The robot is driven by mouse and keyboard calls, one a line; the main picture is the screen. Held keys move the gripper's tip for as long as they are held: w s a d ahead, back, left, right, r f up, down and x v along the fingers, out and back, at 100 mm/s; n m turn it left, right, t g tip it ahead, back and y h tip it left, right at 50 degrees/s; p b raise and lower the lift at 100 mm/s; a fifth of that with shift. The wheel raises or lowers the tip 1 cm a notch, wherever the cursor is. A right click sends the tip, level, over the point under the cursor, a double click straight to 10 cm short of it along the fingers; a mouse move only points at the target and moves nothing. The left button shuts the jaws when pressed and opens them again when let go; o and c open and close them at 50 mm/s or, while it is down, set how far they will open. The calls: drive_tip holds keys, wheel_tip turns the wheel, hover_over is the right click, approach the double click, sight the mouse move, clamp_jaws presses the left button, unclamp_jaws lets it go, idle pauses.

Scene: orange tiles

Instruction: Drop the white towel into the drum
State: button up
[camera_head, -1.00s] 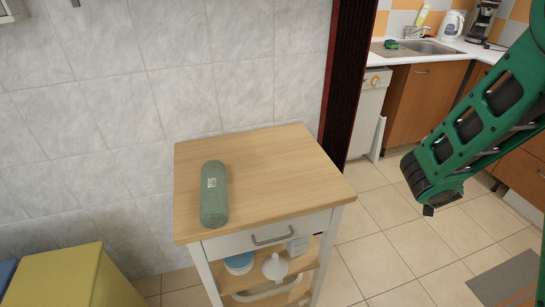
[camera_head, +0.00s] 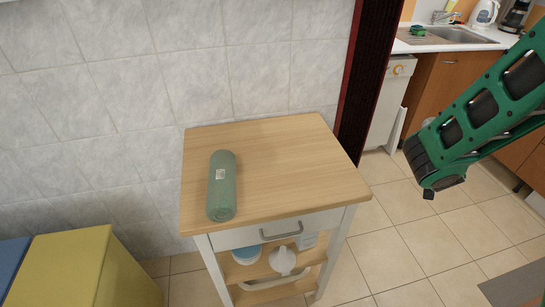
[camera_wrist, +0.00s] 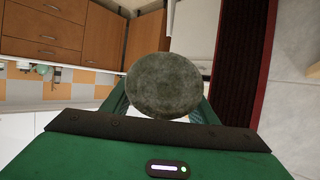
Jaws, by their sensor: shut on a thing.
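My gripper (camera_wrist: 164,112) shows in the wrist view, with its green fingers on either side of a dark grey-green round thing (camera_wrist: 163,84). It is shut on this thing, whose flat, mottled round end faces the camera. The rest of it is hidden, and I cannot tell if it is a towel. In the head view, my green arm comes in from the right edge and the gripper is not visible. I see no white towel and no drum in either view. A green cylinder (camera_head: 222,187) lies on the wooden cart top.
The wooden cart (camera_head: 290,160) stands against the tiled wall, with a drawer and lower shelves holding white items. A yellow box (camera_head: 75,270) and a blue box (camera_head: 12,260) stand at lower left. A dark red door frame (camera_head: 368,80) borders the kitchen.

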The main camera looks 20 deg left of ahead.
drive_tip(key=s+a+r+n+y, duration=0.1)
drive_tip(key=s+a+n+y, duration=0.15)
drive_tip(key=a, duration=0.65)
drive_tip(key=s+a+r+n+y, duration=0.1)
drive_tip(key=s+a, duration=0.2)
drive_tip(key=a, duration=0.6)
drive_tip(key=s+a+r+n+y, duration=0.1)
drive_tip(key=s+a+r+y, duration=0.15)
drive_tip(key=a, duration=0.65)
drive_tip(key=s+a+r+n+g+y, duration=0.1)
drive_tip(key=s+a+r+n+y, duration=0.1)
drive_tip(key=s+a, duration=0.7)
drive_tip(key=s+a+r+n+g+y, duration=0.1)
drive_tip(key=s+a+n+y, duration=0.1)
drive_tip(key=s+a, duration=0.7)
hover_over(280, 166)
wheel_tip(280, 166, down, 7)
drive_tip(key=shift+s+a+r, duration=0.1)
drive_tip(key=shift+s+r, duration=0.05)
drive_tip(key=shift+f, duration=2.1)
drive_tip(key=shift+f, duration=0.1)
drive_tip(key=o, duration=1.3)
